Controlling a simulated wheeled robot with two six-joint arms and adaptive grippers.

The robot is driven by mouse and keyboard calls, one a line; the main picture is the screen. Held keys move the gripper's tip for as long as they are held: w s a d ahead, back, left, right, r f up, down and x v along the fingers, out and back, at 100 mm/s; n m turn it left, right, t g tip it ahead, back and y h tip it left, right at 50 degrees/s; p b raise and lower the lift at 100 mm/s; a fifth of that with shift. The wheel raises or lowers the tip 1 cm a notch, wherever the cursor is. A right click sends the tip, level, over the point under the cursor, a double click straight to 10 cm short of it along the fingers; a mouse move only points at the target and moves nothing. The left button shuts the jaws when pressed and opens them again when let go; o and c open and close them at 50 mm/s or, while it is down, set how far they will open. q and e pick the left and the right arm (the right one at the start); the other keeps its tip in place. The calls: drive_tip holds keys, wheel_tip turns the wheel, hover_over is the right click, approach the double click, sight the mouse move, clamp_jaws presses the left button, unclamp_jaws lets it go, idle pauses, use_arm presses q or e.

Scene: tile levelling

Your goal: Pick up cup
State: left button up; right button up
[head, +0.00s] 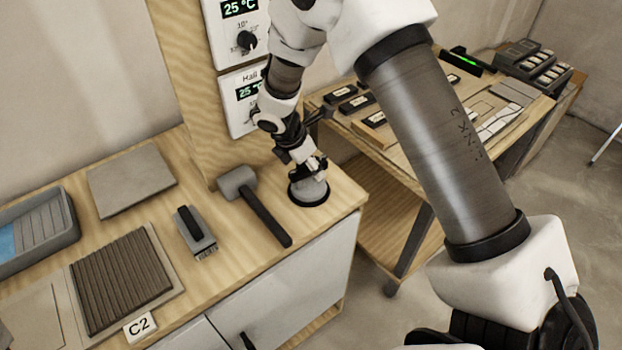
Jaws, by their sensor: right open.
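The cup looks like a suction cup (312,193), a round grey disc with a dark rim, standing on the wooden worktop near its right corner. My right gripper (308,170) is directly over the cup, pointing down, with its jaws open. The fingers cover the cup's upper part. I cannot tell whether they touch it. My left gripper is not in view.
A mallet (264,213) lies just left of the cup. Further left are a black-handled brush or float (195,232), a grey tile (131,178), a ribbed dark mat (121,281) and a grey tray (70,222). A wall-side panel with dials (243,95) stands behind. A second table (400,150) is at right.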

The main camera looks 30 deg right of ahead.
drive_tip(key=shift+w+d+f, duration=0.2)
drive_tip(key=shift+f, duration=0.4)
drive_tip(key=shift+w+d+f, duration=0.2)
drive_tip(key=shift+f, duration=0.4)
drive_tip(key=shift+s+a+r, duration=0.1)
drive_tip(key=shift+s+r, duration=0.05)
drive_tip(key=shift+s, duration=0.1)
clamp_jaws()
